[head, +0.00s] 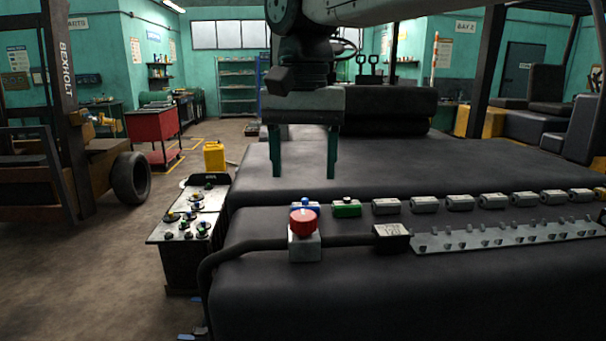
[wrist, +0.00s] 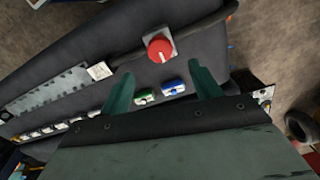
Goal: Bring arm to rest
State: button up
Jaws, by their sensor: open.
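My gripper (head: 303,172) hangs from my arm in the upper middle of the head view, with its two green fingers spread and nothing between them. It is above the black padded surface (head: 420,160). In the wrist view my gripper (wrist: 163,82) also shows both fingers apart. Between and beyond the fingertips lie a green connector (wrist: 144,97), a blue connector (wrist: 172,89) and a red button (wrist: 160,48). The gripper appears apart from all of these.
The red button (head: 302,222) on its grey box stands at the near edge, with a black cable beside it. A row of grey connectors (head: 424,205) and a metal strip (head: 500,235) run right. A control panel (head: 190,215) stands left. A forklift (head: 60,150) stands farther left.

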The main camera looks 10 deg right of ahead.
jog(key=s+d+f, duration=0.3)
jog(key=s+d, duration=0.1)
jog(key=d, duration=0.3)
jog(key=s+d+f+n, duration=0.1)
jog(key=s+d+f, duration=0.2)
jog(key=s+d, duration=0.2)
jog(key=shift+d+f+t, duration=0.25)
jog(key=shift+d+t, duration=0.15)
jog(key=shift+d, duration=0.7)
jog(key=shift+n+t, duration=0.3)
jog(key=shift+n, duration=0.4)
jog(key=s+d+f, duration=0.2)
jog(key=s+f, duration=0.1)
jog(key=s+d+f, duration=0.2)
jog(key=s+f, duration=0.1)
jog(key=f, duration=0.1)
jog(key=s+d+f, duration=0.2)
jog(key=s+f, duration=0.1)
jog(key=s, duration=0.1)
jog(key=shift+s+d+f, duration=0.1)
jog(key=shift+d+f, duration=0.05)
jog(key=shift+d, duration=0.25)
jog(key=shift+c, duration=0.3)
